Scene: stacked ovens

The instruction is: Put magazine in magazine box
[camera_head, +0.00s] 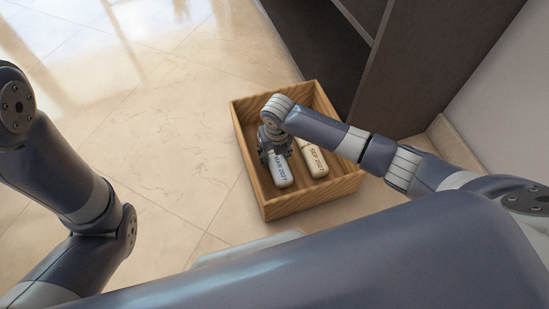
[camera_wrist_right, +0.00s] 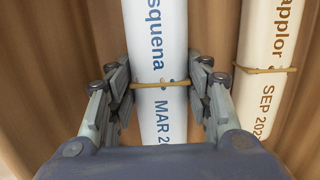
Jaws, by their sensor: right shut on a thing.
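The magazine box (camera_head: 287,211) is an open wooden crate on the floor. A rolled white magazine with blue lettering, "MAR 2027" (camera_head: 281,170), is at the box's left part, below my right gripper (camera_head: 275,150). In the right wrist view, the right gripper (camera_wrist_right: 163,100) is shut around this rolled magazine (camera_wrist_right: 157,45), near its rubber band. A second rolled magazine, cream with brown lettering "SEP 2027" (camera_head: 314,160), lies in the box to the right and also shows in the wrist view (camera_wrist_right: 268,45). I cannot tell if the held roll touches the box bottom. The left gripper is out of view.
A dark cabinet panel (camera_head: 420,60) stands just behind and right of the box, with a wall at the far right. The tiled floor (camera_head: 150,110) left of the box is clear. My left arm is at the left edge.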

